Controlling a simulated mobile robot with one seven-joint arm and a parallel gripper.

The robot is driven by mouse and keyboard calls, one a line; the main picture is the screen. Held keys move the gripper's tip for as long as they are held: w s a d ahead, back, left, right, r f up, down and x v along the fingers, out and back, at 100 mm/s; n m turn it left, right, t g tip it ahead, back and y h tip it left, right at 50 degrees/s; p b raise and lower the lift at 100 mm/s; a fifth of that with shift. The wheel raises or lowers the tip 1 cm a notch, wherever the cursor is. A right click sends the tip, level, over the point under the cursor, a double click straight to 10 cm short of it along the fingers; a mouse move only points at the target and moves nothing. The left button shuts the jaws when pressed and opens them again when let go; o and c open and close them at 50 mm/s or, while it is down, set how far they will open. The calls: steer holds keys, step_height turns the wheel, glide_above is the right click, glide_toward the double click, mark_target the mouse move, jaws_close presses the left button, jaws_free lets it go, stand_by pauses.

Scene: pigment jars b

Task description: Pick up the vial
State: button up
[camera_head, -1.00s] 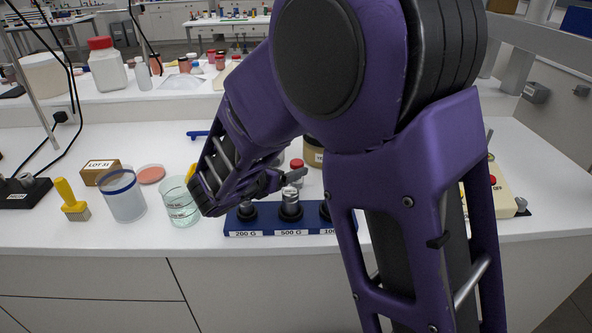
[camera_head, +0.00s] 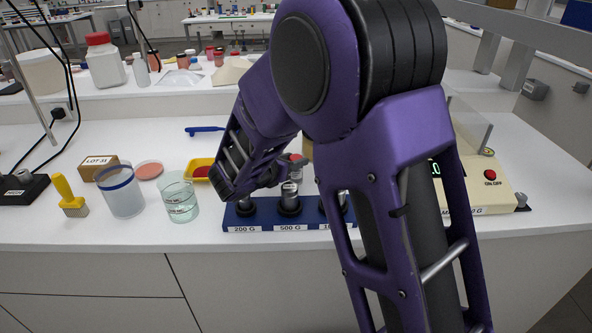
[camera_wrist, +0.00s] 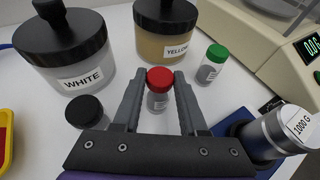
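A small clear vial with a red cap (camera_wrist: 159,82) stands upright in the wrist view, between the tips of my gripper (camera_wrist: 157,92). My gripper is open, with one finger on each side of the vial and a narrow gap showing beside it. A green-capped vial (camera_wrist: 212,65) stands to the right, and a small black-capped one (camera_wrist: 86,112) is left of the fingers. In the head view, the red cap (camera_head: 297,158) shows just behind my gripper (camera_head: 283,174), which hides most of that vial.
A WHITE jar (camera_wrist: 82,75) and a YELLOW jar (camera_wrist: 163,47) stand close behind. A blue weight rack (camera_head: 268,223) holds metal weights in front; the 1000 G weight (camera_wrist: 275,134) is at right. A balance (camera_head: 484,192) stands right, a beaker (camera_head: 179,200) and a yellow tray (camera_head: 200,163) left.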

jaws_close()
steer(key=shift+r, duration=0.15)
step_height(320, 180, up, 10)
steer(key=shift+f+p, duration=0.15)
steer(key=shift+p, duration=0.95)
steer(key=shift+s, duration=0.1)
